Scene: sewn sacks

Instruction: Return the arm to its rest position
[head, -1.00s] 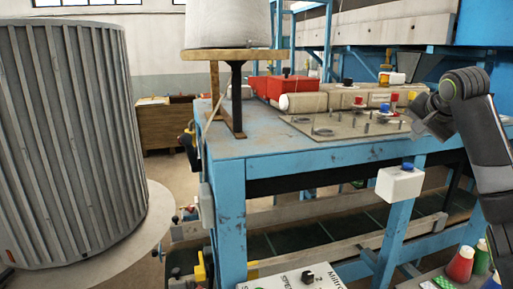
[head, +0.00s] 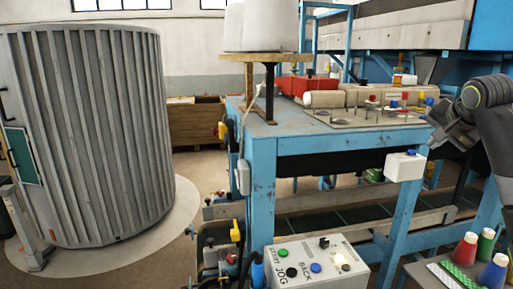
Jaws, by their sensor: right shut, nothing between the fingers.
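My right arm comes in at the right edge of the head view, dark grey with a green ring at a joint. My right gripper (head: 437,136) hangs at the right end of the blue workbench (head: 300,147), in front of it in the picture. Its fingers look small and dark; it is shut and empty. Whether it touches the bench cannot be told. My left arm and gripper are not in view.
A control panel (head: 318,265) with buttons is low in front. A white switch box (head: 404,167) is on the bench front. Thread cones (head: 466,249) stand at lower right. A large ribbed grey cylinder (head: 95,135) stands left, with open floor between it and the bench.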

